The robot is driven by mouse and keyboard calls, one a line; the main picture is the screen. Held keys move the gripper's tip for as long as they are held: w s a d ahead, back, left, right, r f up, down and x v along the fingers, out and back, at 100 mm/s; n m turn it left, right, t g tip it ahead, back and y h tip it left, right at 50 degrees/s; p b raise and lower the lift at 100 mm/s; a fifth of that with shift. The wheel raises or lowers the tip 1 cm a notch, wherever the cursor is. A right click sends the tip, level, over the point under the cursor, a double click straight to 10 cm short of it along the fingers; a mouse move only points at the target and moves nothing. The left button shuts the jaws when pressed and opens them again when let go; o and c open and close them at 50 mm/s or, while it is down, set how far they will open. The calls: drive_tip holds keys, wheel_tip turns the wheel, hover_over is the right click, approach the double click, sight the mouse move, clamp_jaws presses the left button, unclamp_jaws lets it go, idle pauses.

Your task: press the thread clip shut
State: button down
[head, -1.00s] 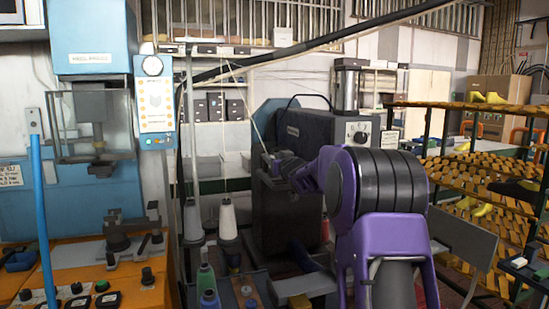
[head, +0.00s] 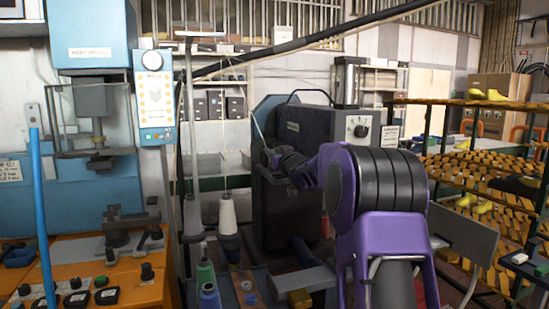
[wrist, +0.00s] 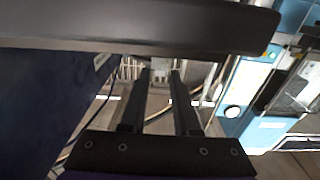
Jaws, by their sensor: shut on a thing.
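My gripper (head: 267,156) is at the upper front of the black machine (head: 285,210) in the head view, small and partly hidden by my arm. In the wrist view its two dark fingers (wrist: 160,73) point away from the camera, with a narrow gap between the tips. A small pale grey piece, which I take to be the thread clip (wrist: 160,66), sits between the tips, and the fingers are shut on it. Its details are too small to make out. A pale thread (head: 257,126) comes down to the machine close to my gripper.
A dark bar (wrist: 150,28) crosses the wrist view close to the fingers. White (head: 228,215) and green (head: 205,274) thread cones stand left of the machine. An orange bench with a blue press (head: 70,190) is at the left. Racks (head: 470,150) with yellow lasts stand at the right.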

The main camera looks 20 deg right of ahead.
drive_tip(key=shift+s+f+t+b, duration=0.15)
drive_tip(key=shift+f+t+b, duration=0.25)
drive_tip(key=shift+b, duration=1.05)
drive_tip(key=shift+s+f+t+b, duration=0.15)
drive_tip(key=shift+t+b, duration=0.45)
drive_tip(key=shift+b, duration=0.85)
drive_tip(key=shift+s+r+t+b, duration=0.15)
drive_tip(key=shift+t+b, duration=0.25)
drive_tip(key=shift+b, duration=0.25)
drive_tip(key=shift+r, duration=0.1)
drive_tip(key=c, duration=0.8)
unclamp_jaws()
drive_tip(key=shift+c, duration=0.2)
drive_tip(key=v, duration=1.7)
drive_tip(key=shift+s, duration=0.2)
